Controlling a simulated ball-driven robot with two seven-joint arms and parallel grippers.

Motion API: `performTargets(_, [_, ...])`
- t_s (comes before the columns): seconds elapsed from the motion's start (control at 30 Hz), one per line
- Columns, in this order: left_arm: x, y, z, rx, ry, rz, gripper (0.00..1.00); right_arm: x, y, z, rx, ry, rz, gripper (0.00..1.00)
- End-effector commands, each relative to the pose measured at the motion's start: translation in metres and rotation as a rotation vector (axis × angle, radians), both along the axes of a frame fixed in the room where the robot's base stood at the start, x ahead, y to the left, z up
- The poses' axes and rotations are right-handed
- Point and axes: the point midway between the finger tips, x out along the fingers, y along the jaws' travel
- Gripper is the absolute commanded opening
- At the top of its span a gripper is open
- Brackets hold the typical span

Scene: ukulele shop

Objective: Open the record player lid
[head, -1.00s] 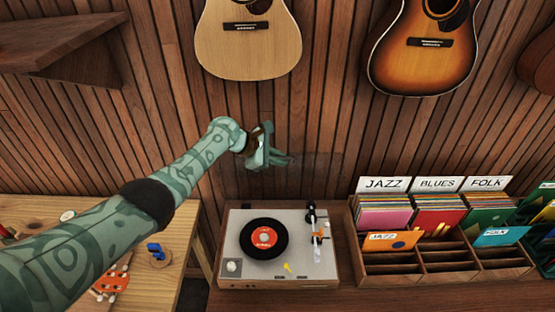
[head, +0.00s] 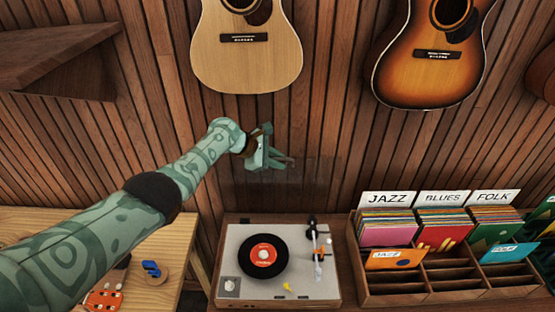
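The record player (head: 240,262) stands on the wooden counter, a grey deck with a black record (head: 263,256) with a red label and a tonearm on its right. Its see-through dark lid (head: 302,186) is raised, standing nearly upright behind the deck against the wall and hard to make out. My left gripper (head: 279,146) is by the lid's upper left part, with its fingers spread apart and nothing seen between them. I cannot tell whether it touches the lid. My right gripper is out of view.
A wooden record crate (head: 440,298) with JAZZ, BLUES and FOLK dividers stands right of the player. A wooden table (head: 185,240) is at left, with a blue item (head: 151,268) on it. Guitars (head: 245,70) hang on the slatted wall above. A shelf (head: 60,45) juts out upper left.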

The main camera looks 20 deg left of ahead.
Motion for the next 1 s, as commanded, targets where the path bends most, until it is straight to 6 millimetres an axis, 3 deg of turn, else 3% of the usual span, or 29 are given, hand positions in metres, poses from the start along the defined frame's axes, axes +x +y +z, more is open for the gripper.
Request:
performTargets(0.23, [0.000,0.000,0.002,-0.001,-0.002,-0.001,0.20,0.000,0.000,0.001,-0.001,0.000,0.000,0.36])
performTargets(0.37, [-0.004,0.006,0.011,-0.002,-0.003,-0.001,0.20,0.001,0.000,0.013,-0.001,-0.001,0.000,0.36])
performTargets(0.6, [-0.029,0.038,0.047,0.003,-0.004,-0.001,0.20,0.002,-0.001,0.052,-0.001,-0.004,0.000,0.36])
performTargets(1.0, [-0.070,0.092,0.098,0.001,-0.001,0.002,0.20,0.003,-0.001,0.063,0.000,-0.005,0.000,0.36])
